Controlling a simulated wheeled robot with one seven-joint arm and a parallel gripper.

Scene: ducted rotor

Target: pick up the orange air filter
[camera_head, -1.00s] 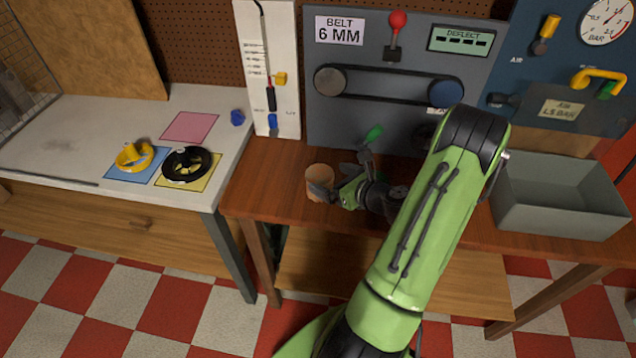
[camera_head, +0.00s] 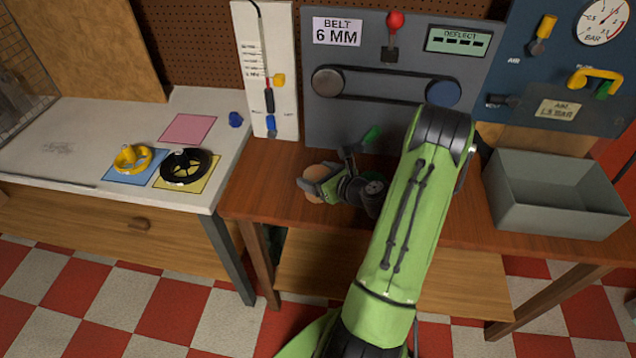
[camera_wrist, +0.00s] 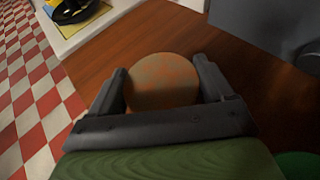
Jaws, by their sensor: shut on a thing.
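The orange air filter (camera_wrist: 162,82) is a round, dull orange cylinder on the brown wooden bench. In the wrist view it sits between the two dark fingers of my gripper (camera_wrist: 163,90), which flank it on both sides. In the head view only part of the filter (camera_head: 313,172) shows, as my gripper (camera_head: 308,185) covers much of it. My gripper is shut on the filter. The filter appears to be at the bench top; I cannot tell whether it is raised at all.
A grey open bin (camera_head: 556,198) stands on the bench at right. The belt panel (camera_head: 395,120) rises behind my gripper. On the white table at left are a yellow ring part (camera_head: 132,158), a black wheel (camera_head: 186,166) and a blue piece (camera_head: 236,119).

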